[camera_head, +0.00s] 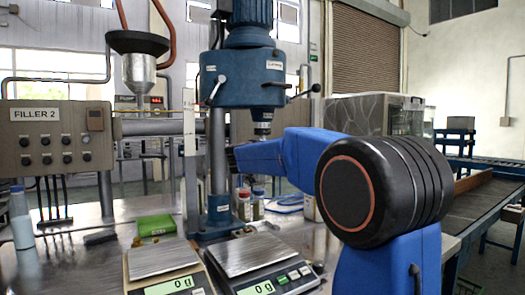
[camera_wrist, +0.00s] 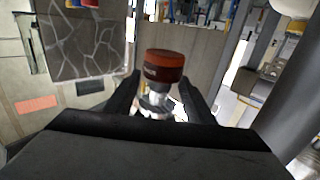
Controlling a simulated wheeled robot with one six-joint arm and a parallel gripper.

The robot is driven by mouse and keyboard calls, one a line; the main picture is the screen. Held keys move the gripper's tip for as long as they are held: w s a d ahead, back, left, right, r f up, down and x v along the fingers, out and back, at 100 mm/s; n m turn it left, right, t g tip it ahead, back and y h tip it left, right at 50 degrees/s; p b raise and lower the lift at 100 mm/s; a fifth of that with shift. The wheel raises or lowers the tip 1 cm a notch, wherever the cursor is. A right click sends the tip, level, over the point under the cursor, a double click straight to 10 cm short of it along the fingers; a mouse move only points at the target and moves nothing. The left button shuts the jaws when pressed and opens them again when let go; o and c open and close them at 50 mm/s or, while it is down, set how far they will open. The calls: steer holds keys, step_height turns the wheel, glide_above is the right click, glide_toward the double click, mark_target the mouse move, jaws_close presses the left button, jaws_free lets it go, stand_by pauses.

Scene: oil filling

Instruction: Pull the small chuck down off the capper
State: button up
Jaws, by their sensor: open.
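The blue capper (camera_head: 240,72) stands on the bench in the head view, with its motor on top and side handles. Its spindle, with a metallic chuck (camera_head: 262,128), hangs below the head, just above my blue arm. In the wrist view, my gripper (camera_wrist: 160,98) is open, one dark finger on each side. A part with a red-brown cylinder (camera_wrist: 164,65) above a silvery section shows between the fingers, with gaps visible; it looks like the small chuck. Whether it is fully between the fingers or beyond them I cannot tell.
Two scales (camera_head: 165,257) stand at the bench front, both reading 0 g. A green box (camera_head: 156,226) and small bottles (camera_head: 257,204) are near the capper's base. The filler's control box (camera_head: 57,137) is at left. A conveyor (camera_head: 475,205) runs at right.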

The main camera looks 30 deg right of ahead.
steer(key=shift+f, duration=0.15)
steer(key=shift+f, duration=1.3)
steer(key=shift+c, duration=0.7)
steer(key=c, duration=1)
steer(key=shift+f, duration=1.6)
